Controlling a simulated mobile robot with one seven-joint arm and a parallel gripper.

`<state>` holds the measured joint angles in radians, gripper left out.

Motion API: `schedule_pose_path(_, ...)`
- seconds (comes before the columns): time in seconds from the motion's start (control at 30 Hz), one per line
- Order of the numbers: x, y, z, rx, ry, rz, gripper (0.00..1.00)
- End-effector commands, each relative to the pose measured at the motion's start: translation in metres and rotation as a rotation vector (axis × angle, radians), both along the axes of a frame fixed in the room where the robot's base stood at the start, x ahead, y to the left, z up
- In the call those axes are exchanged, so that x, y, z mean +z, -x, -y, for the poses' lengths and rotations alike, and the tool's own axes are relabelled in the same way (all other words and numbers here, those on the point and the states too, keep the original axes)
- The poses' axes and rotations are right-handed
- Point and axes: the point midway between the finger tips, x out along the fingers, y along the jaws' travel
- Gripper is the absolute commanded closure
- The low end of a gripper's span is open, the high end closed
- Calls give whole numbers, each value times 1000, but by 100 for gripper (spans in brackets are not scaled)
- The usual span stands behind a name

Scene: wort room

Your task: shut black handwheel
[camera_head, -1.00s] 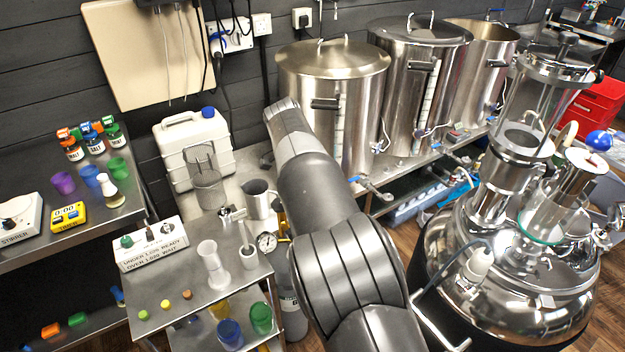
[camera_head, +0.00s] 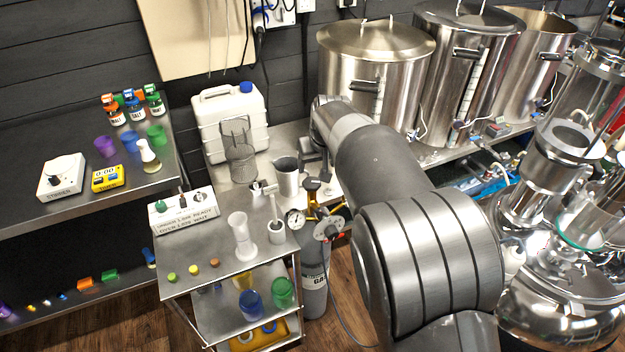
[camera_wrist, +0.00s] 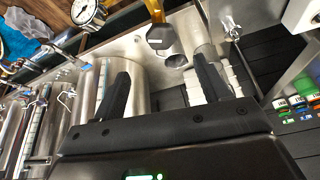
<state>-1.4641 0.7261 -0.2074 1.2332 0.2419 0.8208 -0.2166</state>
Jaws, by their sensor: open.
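The black handwheel (camera_head: 312,184) sits on a yellow valve at the top of a grey gas cylinder (camera_head: 315,280), beside the small trolley. In the wrist view the handwheel (camera_wrist: 160,37) shows as a dark, faceted knob with a yellow stem, beyond my fingertips and near the middle. My gripper (camera_wrist: 162,70) is open, with its two black fingers spread and nothing between them. The fingers look apart from the handwheel. In the head view my arm hides most of the gripper, just behind the handwheel.
A pressure gauge (camera_head: 295,219) and a regulator (camera_head: 328,230) stand close to the valve. A metal jug (camera_head: 287,177) is just left of the handwheel. The trolley (camera_head: 225,268) holds glassware. Large steel kettles (camera_head: 376,70) stand behind my arm.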

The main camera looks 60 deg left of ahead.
Motion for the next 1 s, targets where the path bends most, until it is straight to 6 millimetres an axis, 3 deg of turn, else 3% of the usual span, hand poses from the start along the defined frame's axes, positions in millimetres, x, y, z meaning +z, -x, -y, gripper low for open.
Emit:
schedule_pose_path(0.23, -15, 1, -6, 37, -6, 8, 31)
schedule_pose_path(0.7, -87, -2, -36, 36, -7, 9, 31)
schedule_pose_path(1.0, -100, -3, -42, 36, -8, 9, 31)
